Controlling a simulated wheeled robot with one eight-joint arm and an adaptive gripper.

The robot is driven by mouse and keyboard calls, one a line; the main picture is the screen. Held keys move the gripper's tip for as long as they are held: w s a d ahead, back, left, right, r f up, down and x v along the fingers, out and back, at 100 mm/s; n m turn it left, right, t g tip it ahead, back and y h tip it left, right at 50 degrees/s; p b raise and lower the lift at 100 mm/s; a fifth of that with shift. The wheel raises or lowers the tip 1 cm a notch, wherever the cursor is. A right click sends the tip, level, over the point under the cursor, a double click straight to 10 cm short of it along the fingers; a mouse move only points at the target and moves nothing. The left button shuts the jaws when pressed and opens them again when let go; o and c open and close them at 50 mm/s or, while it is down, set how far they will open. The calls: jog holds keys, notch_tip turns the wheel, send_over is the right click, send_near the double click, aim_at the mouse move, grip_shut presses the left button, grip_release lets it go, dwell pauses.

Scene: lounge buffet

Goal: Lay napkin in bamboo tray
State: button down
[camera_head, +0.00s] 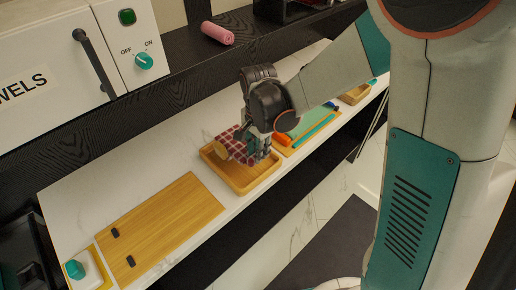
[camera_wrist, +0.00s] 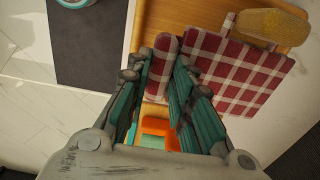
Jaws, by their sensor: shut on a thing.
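The red-and-white checked napkin (camera_head: 236,148) is at the bamboo tray (camera_head: 262,177), over its inside. My gripper (camera_head: 264,153) is low over the tray, with its fingers shut on a folded edge of the napkin. In the wrist view the napkin (camera_wrist: 240,65) spreads out to the right of my fingers (camera_wrist: 163,110), and a strip of it shows between them. The tray's wood (camera_wrist: 190,14) shows behind the napkin. Whether the napkin touches the tray floor I cannot tell.
A tan wooden piece (camera_wrist: 270,26) lies at the napkin's far edge. A wooden board (camera_head: 160,225) with two dark clips is to the left. An orange item (camera_head: 282,139) and a green mat (camera_head: 318,128) are right of the tray. A pink roll (camera_head: 217,33) lies on the dark ledge behind.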

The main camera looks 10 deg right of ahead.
jog(key=shift+f+b, duration=1.5)
jog(key=shift+f, duration=0.55)
jog(key=shift+f+b, duration=0.4)
jog(key=shift+f, duration=0.1)
jog(key=c, duration=1.3)
grip_release()
jog(key=shift+r, duration=0.2)
jog(key=shift+r+p, duration=2.5)
jog(key=shift+r, duration=0.85)
